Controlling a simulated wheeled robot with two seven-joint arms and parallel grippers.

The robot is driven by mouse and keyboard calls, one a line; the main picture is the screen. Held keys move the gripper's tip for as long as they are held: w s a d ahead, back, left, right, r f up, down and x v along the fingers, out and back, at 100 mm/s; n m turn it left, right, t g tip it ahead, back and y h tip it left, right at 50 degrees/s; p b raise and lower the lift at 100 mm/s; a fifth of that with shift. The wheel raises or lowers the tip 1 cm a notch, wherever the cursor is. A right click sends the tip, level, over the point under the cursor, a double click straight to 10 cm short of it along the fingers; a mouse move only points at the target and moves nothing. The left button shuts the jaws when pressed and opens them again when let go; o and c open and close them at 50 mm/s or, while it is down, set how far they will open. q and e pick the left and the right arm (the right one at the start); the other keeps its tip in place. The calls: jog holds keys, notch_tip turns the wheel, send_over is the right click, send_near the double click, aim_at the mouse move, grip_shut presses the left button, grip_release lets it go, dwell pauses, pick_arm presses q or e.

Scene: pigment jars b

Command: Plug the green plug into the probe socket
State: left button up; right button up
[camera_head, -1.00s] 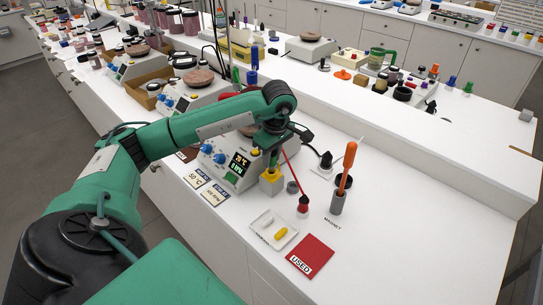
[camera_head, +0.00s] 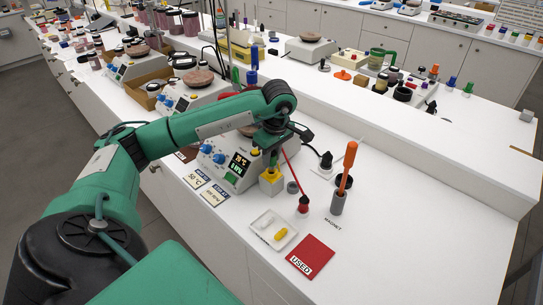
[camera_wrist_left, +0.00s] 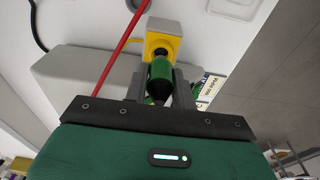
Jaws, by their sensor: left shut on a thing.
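My left gripper (camera_head: 272,158) points down over a grey block with a yellow top (camera_head: 270,179), which stands in front of the hotplate (camera_head: 238,165). In the left wrist view the gripper (camera_wrist_left: 160,80) is shut on the green plug (camera_wrist_left: 160,70), which has a black rear end. The yellow socket face (camera_wrist_left: 163,25) lies directly beyond the plug, in line with it. The plug's front end is at or very close to the socket; I cannot tell how far in it sits. My right gripper is not in view.
A white tray (camera_head: 287,240) with two small bars and a red USED card (camera_head: 310,257) lie in front. The bench at right is clear.

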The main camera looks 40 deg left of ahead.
aim_at(273, 152)
pick_arm(q)
jog(key=shift+f+b, duration=1)
jog(key=shift+f, duration=0.25)
jog(key=o, duration=1)
jog(key=shift+o, duration=0.2)
jog(key=r, duration=0.2)
jog(key=r+b, duration=0.1)
jog(key=r, duration=0.2)
jog(key=d+r, duration=0.1)
jog(key=r, duration=0.2)
jog(key=shift+r+b, duration=0.15)
jog(key=shift+b, duration=0.2)
notch_tip(273, 152, up, 3)
jog(key=shift+d+r+p, duration=0.15)
jog(key=shift+p, duration=0.25)
jog(key=shift+d+r, duration=0.15)
jog(key=shift+r, duration=0.9)
jog(key=shift+s, duration=0.1)
